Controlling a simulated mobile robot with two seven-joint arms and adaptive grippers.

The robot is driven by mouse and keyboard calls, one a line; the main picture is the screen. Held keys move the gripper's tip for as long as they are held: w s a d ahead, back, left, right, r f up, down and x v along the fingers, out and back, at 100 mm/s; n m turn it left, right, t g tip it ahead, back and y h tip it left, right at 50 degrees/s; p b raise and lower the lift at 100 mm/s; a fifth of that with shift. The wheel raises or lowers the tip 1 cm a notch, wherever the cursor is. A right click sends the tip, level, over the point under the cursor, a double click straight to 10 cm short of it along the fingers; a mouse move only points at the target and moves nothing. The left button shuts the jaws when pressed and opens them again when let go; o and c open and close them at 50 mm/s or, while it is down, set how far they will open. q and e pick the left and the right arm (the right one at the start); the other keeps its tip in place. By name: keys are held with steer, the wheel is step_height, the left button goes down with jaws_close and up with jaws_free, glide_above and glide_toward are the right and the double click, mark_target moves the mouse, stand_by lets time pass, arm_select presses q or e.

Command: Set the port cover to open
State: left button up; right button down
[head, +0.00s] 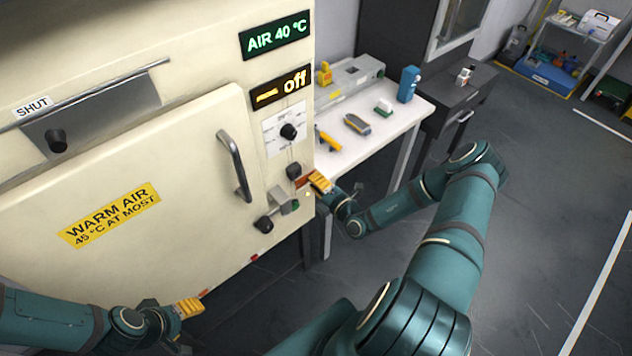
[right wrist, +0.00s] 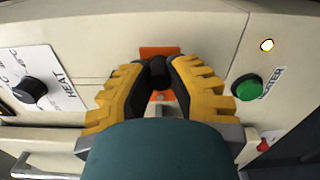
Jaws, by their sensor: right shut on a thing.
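The cream warm-air cabinet (head: 205,125) fills the left of the head view. My right gripper (head: 310,181) is at the right edge of its front, beside a dark knob (head: 294,170) and an orange patch (head: 302,183). In the right wrist view my right gripper (right wrist: 160,76) has its yellow fingers shut on a black knob (right wrist: 158,74) in front of an orange plate (right wrist: 159,51). The fingers hide much of the plate; no cover label is readable there. My left gripper (head: 188,307) is low before the cabinet, its fingers too small to judge.
The cabinet door has a bar handle (head: 235,166) and a latch (head: 284,201). A slide with a knob at upper left is labelled SHUT (head: 33,107). A HEAT dial (right wrist: 28,90) and green HEATER button (right wrist: 247,88) flank my right gripper. A white table (head: 375,130) stands behind.

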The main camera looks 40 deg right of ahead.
steer(key=c, duration=0.8)
jaws_free()
steer(key=shift+c, duration=0.2)
steer(key=s, duration=1.2)
steer(key=shift+d, duration=0.45)
steer(key=shift+a, duration=0.1)
